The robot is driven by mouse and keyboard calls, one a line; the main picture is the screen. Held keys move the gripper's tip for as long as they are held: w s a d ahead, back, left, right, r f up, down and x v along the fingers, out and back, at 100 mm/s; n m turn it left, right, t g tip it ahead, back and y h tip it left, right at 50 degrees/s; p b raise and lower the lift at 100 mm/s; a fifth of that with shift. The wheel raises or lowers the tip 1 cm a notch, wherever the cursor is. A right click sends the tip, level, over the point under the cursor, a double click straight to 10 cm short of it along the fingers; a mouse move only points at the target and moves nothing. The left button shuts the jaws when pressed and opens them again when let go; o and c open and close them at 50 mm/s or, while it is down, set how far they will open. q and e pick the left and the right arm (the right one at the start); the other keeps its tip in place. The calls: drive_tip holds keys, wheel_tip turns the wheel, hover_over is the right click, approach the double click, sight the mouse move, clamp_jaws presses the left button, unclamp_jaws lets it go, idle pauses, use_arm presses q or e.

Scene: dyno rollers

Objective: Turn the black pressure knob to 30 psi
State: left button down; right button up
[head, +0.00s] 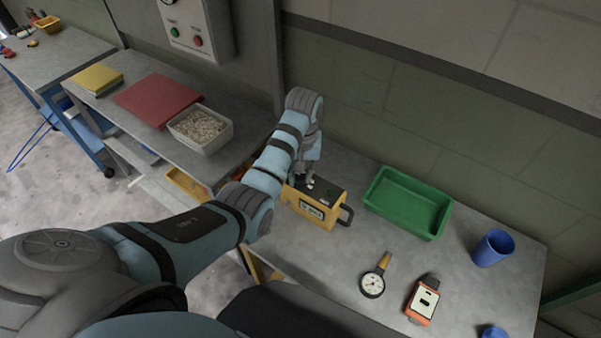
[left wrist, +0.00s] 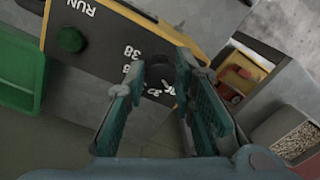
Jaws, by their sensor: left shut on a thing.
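The yellow box (head: 312,208) with a dark top panel sits on the grey bench by the wall. In the left wrist view its panel (left wrist: 105,40) shows white numbers, a RUN label and a green button (left wrist: 71,39). The black pressure knob (left wrist: 160,74) is on this panel, between my left fingertips and partly hidden by them. My left gripper (head: 308,180) reaches down onto the box top from above; it also shows in the left wrist view (left wrist: 163,72), shut on the knob. I cannot read the knob's pointer. My right gripper is not in view.
A green tray (head: 408,203) stands right of the box. A gauge (head: 372,284), an orange device (head: 422,301) and a blue cup (head: 493,248) lie further right and nearer. A tub of pale bits (head: 200,129) and a red mat (head: 157,100) are on the left bench.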

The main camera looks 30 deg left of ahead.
use_arm(q)
drive_tip(key=shift+m, duration=0.8)
drive_tip(key=c, duration=1.3)
unclamp_jaws()
drive_tip(key=shift+c, duration=0.2)
drive_tip(key=shift+w, duration=0.1)
